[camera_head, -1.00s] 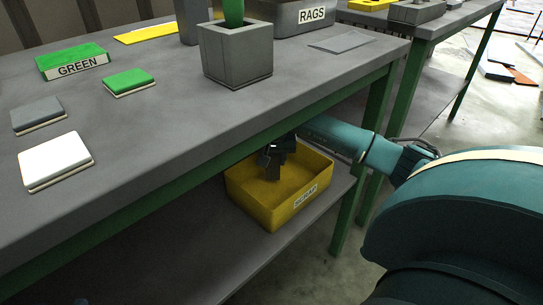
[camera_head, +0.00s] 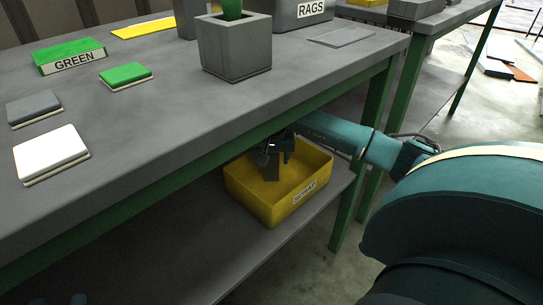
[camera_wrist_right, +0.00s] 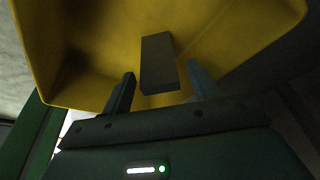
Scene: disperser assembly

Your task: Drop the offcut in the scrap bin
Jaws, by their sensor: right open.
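The yellow scrap bin (camera_head: 246,204) stands on the lower shelf under the table, with its label facing front. My right gripper (camera_head: 277,159) reaches in under the tabletop and points down into the bin. Its fingers are open. The offcut, a dark grey block (camera_wrist_right: 158,62), shows in the right wrist view against the yellow inside of the bin, between and beyond the fingertips. A gap shows on each side of it. I cannot tell whether it rests on the bin floor. My left gripper does not clearly show.
The tabletop edge and green rail (camera_head: 195,172) lie just above my right gripper, and a green leg (camera_head: 347,215) is to the right. On top are a grey square pot (camera_head: 235,50), a RAGS box (camera_head: 300,14) and coloured tiles (camera_head: 50,150). The front of the shelf is clear.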

